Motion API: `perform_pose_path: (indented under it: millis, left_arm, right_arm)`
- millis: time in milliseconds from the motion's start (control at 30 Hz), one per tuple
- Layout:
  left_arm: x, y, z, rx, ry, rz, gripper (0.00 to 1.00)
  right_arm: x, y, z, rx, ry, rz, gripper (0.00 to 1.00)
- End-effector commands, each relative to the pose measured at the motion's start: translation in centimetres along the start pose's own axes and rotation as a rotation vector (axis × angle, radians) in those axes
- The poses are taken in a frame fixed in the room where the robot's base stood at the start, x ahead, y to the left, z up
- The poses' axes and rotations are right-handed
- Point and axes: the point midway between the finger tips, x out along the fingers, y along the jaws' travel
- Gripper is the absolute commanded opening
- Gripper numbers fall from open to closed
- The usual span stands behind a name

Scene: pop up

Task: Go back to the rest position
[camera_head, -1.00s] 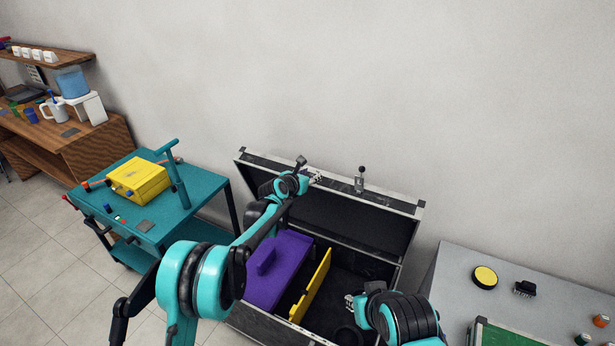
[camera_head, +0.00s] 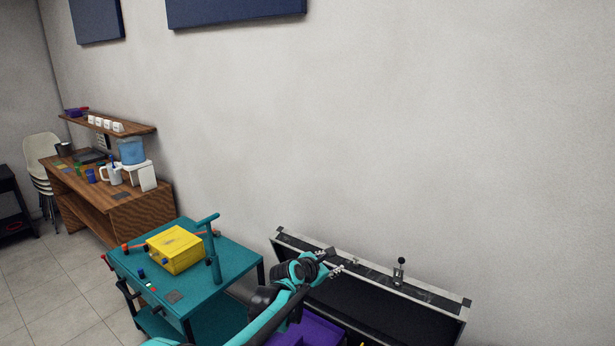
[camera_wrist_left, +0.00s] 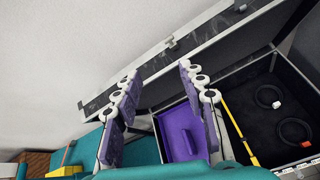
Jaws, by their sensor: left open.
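My left gripper (camera_head: 336,268) is at the end of the teal left arm, in front of the raised lid of a black case. In the left wrist view its two fingers (camera_wrist_left: 160,88) stand apart with nothing between them. The open case (camera_head: 380,297) has a black lid with a metal rim, and its lower part is mostly cut off in the head view. In the left wrist view the case holds a purple insert (camera_wrist_left: 180,132) and a yellow divider (camera_wrist_left: 238,130). My right gripper is outside both views.
A teal cart (camera_head: 235,262) with a yellow box (camera_head: 175,250) stands left of the case. A wooden desk (camera_head: 135,207) with cups and a water container (camera_head: 131,151) is further left. The wall is behind the case. Tiled floor shows at the lower left.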

Motion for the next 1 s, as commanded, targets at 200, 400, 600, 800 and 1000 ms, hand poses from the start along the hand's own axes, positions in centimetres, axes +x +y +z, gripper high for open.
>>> perform_pose_path:
  millis: [200, 400, 600, 800, 1000]
  left_arm:
    - [-12.0, 0.2, -2.9, 0.576, 0.141, -0.028, 0.41]
    - [-22.4, -2.0, -7.7, 1.095, 0.267, -0.126, 0.41]
    - [-31.5, -6.0, -14.5, 1.588, 0.373, -0.299, 0.41]
    - [-38.1, -10.5, -21.6, 1.992, 0.428, -0.518, 0.41]
    - [-40.8, -12.8, -25.5, 2.194, 0.433, -0.66, 0.41]
  right_arm:
    - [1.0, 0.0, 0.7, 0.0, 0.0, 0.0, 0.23]
    - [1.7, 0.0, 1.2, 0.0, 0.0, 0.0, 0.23]
    - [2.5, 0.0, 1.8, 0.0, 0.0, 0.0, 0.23]
    - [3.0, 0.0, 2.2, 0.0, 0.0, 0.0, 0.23]
    - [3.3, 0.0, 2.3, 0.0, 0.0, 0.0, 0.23]
